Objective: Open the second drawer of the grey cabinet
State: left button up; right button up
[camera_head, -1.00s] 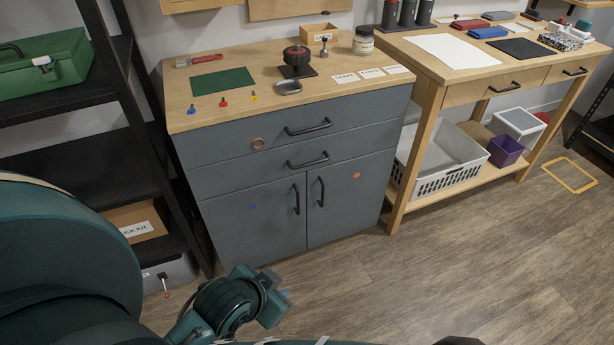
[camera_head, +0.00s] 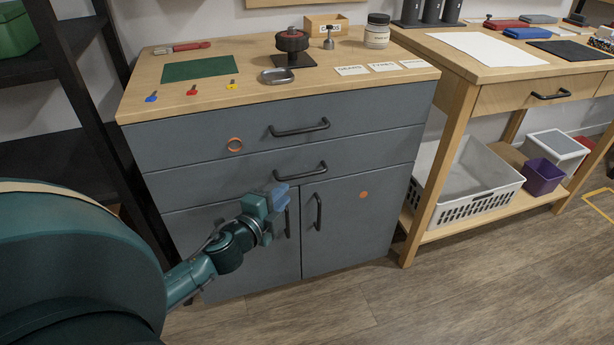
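The grey cabinet (camera_head: 350,240) has a wooden top, two drawers and two doors below them. The second drawer (camera_head: 230,180) is closed, with a black bar handle (camera_head: 300,172) at its middle. The top drawer (camera_head: 190,143) above it is also closed, with its own black handle (camera_head: 299,128). My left gripper (camera_head: 277,193) is in front of the cabinet, just below and left of the second drawer's handle, and looks apart from it. It covers part of the left door and its handle. I cannot tell how far its fingers are apart. My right gripper is not in view.
Small tools and parts lie on the cabinet top. A black shelf (camera_head: 100,110) stands at the left. A wooden workbench (camera_head: 480,100) with a white basket (camera_head: 470,195) stands at the right. The floor in front is clear.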

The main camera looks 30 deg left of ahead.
aim_at(304, 175)
pick_arm(q)
jog(key=shift+w+a+f+b, duration=0.15)
jog(key=shift+w+f+b, duration=0.15)
jog(key=shift+w, duration=1.55)
jog(key=shift+w+a+f+b, duration=0.1)
jog(key=shift+w+f+b, duration=0.2)
jog(key=shift+w, duration=1.6)
jog(key=shift+w+a+f+b, duration=0.2)
jog(key=shift+w+b, duration=0.15)
jog(key=shift+w, duration=1.5)
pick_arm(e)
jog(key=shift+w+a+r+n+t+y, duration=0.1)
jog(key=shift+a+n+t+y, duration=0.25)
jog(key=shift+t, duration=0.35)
pick_arm(q)
jog(key=shift+c, duration=0.4)
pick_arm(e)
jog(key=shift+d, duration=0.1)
pick_arm(q)
grip_shut()
